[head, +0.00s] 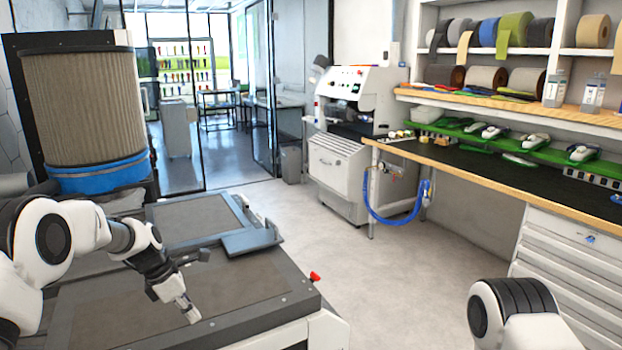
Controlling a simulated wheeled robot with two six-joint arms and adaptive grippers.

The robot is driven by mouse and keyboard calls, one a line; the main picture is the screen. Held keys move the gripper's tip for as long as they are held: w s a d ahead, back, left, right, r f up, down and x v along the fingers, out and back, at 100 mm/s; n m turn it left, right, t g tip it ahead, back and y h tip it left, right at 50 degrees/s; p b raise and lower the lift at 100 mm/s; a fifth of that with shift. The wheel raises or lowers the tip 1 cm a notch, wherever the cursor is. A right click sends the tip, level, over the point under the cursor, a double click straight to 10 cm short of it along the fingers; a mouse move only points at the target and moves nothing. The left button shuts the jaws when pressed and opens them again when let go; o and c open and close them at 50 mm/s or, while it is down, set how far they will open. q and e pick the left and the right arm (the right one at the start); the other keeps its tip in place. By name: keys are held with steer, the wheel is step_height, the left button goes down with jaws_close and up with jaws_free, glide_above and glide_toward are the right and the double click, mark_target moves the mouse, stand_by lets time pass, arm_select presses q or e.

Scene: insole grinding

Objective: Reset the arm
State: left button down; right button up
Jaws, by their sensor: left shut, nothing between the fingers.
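My left gripper (191,314) is at the lower left of the head view. It points down over the dark top of the near machine (105,305), its fingers shut with nothing between them. I cannot tell whether the fingertips touch the surface. My right arm shows only as a white and black link at the bottom right; its gripper is outside the view.
A ribbed filter drum (85,105) with a blue base stands behind my left arm. A red knob (315,276) sits at the machine's right edge. A workbench (470,165) with shelves of rolls (487,32) runs along the right. Open floor (400,270) lies between.

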arm_select(q)
steer(key=shift+g, duration=0.7)
steer(key=f, duration=0.2)
steer(key=s+f, duration=0.2)
steer(key=f, duration=0.1)
steer(key=shift+s+a+f, duration=0.1)
steer(key=shift+f, duration=0.2)
steer(key=s+d+f+m+g+y, duration=0.2)
steer(key=s+f+m+g, duration=0.15)
steer(key=s+f, duration=1.5)
steer(key=s+f+m+t+y, duration=0.1)
steer(key=s+m+t, duration=0.2)
steer(key=s+m, duration=1.7)
steer(key=shift+s+a+t+y, duration=0.25)
steer(key=shift+t+y, duration=0.1)
steer(key=shift+y, duration=0.05)
steer(key=shift+f, duration=0.1)
